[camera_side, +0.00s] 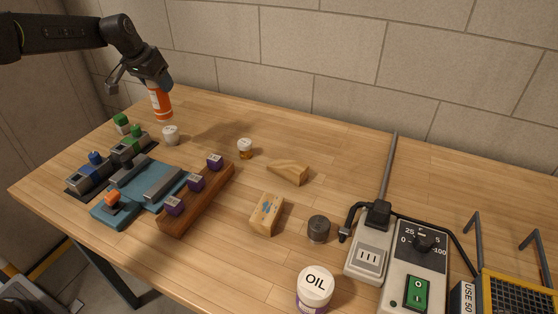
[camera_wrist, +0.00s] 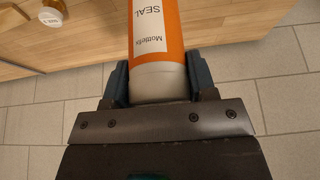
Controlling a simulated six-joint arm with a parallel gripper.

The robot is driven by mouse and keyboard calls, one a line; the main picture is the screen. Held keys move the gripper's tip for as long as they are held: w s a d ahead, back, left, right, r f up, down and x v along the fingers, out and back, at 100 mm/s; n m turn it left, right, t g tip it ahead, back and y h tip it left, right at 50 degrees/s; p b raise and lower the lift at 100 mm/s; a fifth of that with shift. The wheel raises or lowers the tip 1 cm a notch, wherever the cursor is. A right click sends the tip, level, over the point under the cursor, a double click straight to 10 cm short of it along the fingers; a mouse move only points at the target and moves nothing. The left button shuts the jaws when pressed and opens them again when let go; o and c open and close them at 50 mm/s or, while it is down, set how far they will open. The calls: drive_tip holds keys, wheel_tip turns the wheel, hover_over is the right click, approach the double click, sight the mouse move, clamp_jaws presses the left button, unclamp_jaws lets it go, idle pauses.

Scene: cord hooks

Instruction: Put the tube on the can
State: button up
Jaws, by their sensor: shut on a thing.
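The tube (camera_side: 161,103) is orange with a white label and hangs upright below my gripper (camera_side: 158,84) at the back left of the table. In the wrist view, the tube (camera_wrist: 157,45) reads "SEAL Mottlefix", and its pale end sits between the two jaws of my gripper (camera_wrist: 160,85). My gripper is shut on it. I cannot tell whether its lower end touches the table. A white can (camera_side: 314,288) marked "OIL" stands at the front, and a small dark grey cylinder (camera_side: 318,229) stands behind it. I cannot tell for certain which is the can.
A wooden rail (camera_side: 196,205) with purple-topped blocks and a blue fixture (camera_side: 125,205) lie at left. Small jars (camera_side: 170,135) (camera_side: 245,148), a wooden wedge (camera_side: 288,172) and a wood block (camera_side: 266,214) stand mid-table.

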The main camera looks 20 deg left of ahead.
drive_tip(key=s+d+r+m+h, duration=0.1)
drive_tip(key=s+d+m, duration=0.15)
drive_tip(key=d, duration=0.55)
drive_tip(key=s+d+r+m+g+h, duration=0.1)
drive_tip(key=d+r+m, duration=0.15)
drive_tip(key=d, duration=0.55)
drive_tip(key=s+d+r+m+h, duration=0.1)
drive_tip(key=s+d+m, duration=0.15)
drive_tip(key=d, duration=0.55)
drive_tip(key=s+d+r+m+g+h, duration=0.1)
drive_tip(key=s+d+r+m+g, duration=0.1)
drive_tip(key=s+d+m, duration=0.55)
drive_tip(key=s+d+r+m+g+h, duration=0.15)
drive_tip(key=s+d+m, duration=0.25)
drive_tip(key=s+d, duration=0.6)
drive_tip(key=s+d+f, duration=0.3)
drive_tip(key=d+f, duration=0.7)
drive_tip(key=d, duration=0.3)
drive_tip(key=shift+g+y, duration=0.35)
drive_tip(key=shift+f, duration=0.25)
drive_tip(key=o, duration=1)
